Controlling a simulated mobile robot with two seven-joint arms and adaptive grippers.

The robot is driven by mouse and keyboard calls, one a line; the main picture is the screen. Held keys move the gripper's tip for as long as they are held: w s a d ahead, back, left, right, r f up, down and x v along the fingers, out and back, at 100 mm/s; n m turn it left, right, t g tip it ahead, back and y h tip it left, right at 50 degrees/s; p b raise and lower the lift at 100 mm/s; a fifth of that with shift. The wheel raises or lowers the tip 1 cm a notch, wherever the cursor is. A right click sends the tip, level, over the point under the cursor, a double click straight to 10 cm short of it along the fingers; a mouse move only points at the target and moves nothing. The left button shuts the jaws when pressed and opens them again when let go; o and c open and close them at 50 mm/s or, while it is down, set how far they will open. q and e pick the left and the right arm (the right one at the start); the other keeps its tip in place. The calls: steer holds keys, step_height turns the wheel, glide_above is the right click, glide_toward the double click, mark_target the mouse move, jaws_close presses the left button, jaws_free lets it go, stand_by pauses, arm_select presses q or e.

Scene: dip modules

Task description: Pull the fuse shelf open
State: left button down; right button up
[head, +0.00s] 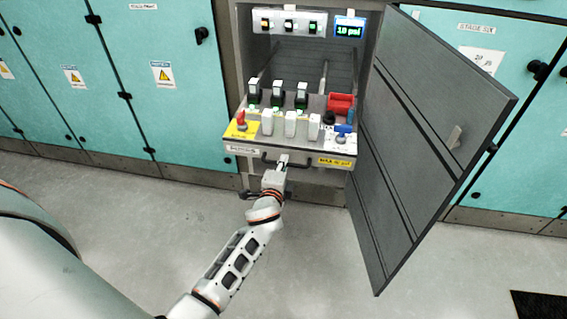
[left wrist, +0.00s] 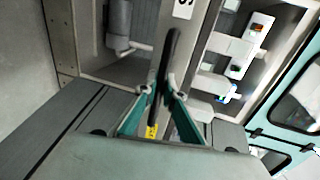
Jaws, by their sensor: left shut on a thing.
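The fuse shelf (head: 240,150) is a grey tray in the open cabinet, and its front stands forward of the cabinet opening. It carries a row of modules with green lights, white blocks, a red lever and a blue lever. A black bar handle (head: 304,165) runs along its front. My left gripper (head: 283,161) is at the middle of the handle. In the left wrist view, the fingers (left wrist: 158,92) are shut around the black handle (left wrist: 170,60), which passes between their tips. My right gripper is not in view.
The grey cabinet door (head: 425,130) stands open on the right, close to the shelf's right side. Teal cabinets (head: 165,40) line the wall. A control panel with a blue display (head: 350,28) is above the shelf. The floor (head: 300,260) in front is clear.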

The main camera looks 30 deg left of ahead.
arm_select(q)
steer(key=c, duration=2.5)
jaws_free()
steer(key=shift+o, duration=0.4)
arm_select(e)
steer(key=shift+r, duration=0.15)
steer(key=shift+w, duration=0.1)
arm_select(q)
steer(key=shift+s, duration=0.15)
steer(key=v, duration=1.1)
steer(key=shift+s+d, duration=0.15)
steer(key=shift+s, duration=0.1)
